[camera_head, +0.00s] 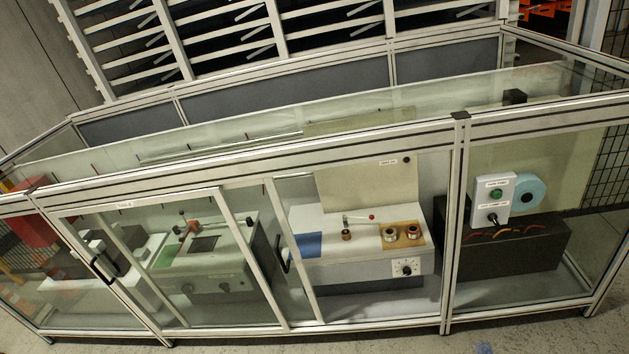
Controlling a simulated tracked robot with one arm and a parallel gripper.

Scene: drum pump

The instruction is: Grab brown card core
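My gripper is not in view. Behind the glass of a long framed enclosure, a white machine (335,262) stands in the middle bay. A small brown cylinder (347,235) stands on its top, below a lever with a red knob (371,217). To its right, two ring-shaped pieces (390,235) sit on a tan plate (404,243). I cannot tell for sure which of these is the brown card core. A reddish-brown part (193,227) shows on the grey machine (212,262) to the left; it is too small to make out.
Aluminium framing and glass panels (380,285) stand between me and the machines. Black door handles (281,254) are on the front. A control box with a green button (493,197) and a blue disc (530,191) are at right. Bare floor (400,345) shows along the bottom.

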